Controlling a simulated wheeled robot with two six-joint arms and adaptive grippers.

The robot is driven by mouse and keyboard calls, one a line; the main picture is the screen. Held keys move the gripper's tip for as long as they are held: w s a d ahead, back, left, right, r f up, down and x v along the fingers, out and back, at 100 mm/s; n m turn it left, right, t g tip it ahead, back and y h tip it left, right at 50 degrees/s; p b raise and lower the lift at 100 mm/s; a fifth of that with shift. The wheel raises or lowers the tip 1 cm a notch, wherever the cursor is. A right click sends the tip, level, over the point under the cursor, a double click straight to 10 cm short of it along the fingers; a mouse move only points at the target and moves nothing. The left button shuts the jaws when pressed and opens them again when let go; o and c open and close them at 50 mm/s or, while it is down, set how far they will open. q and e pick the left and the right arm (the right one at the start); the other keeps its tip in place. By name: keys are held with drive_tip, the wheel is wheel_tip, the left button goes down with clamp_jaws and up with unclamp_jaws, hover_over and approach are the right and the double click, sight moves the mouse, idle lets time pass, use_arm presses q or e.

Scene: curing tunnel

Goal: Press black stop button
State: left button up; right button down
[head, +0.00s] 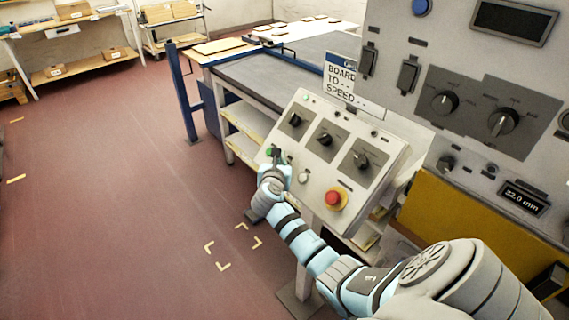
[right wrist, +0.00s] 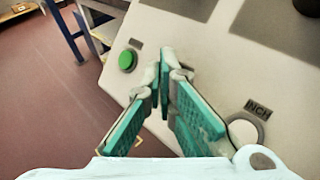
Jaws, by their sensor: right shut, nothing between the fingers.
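The sloped control panel (head: 350,145) stands in front of me. My right gripper (head: 277,154) is at its lower left edge, fingers shut and empty. In the right wrist view its closed teal fingers (right wrist: 165,65) point at the panel face between a green button (right wrist: 127,60) and a white button (right wrist: 243,131) marked INCH. No black button shows clearly; the spot between those two is covered by the fingers. Whether the tips touch the panel I cannot tell. My left gripper is out of view.
A red mushroom button (head: 333,198) on a yellow base is at the panel's lower right. Three rotary knobs sit above the buttons. A taller grey cabinet (head: 400,25) stands to the right. A conveyor table (head: 270,85) runs behind; the red floor at left is clear.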

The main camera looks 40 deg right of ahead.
drive_tip(key=shift+d+f, duration=0.25)
drive_tip(key=shift+f, duration=0.05)
idle(0.7)
drive_tip(key=shift+a+r+p, duration=0.35)
drive_tip(key=shift+r+p, duration=0.15)
drive_tip(key=shift+p, duration=0.2)
drive_tip(key=shift+a+r, duration=0.15)
drive_tip(key=shift+a, duration=0.05)
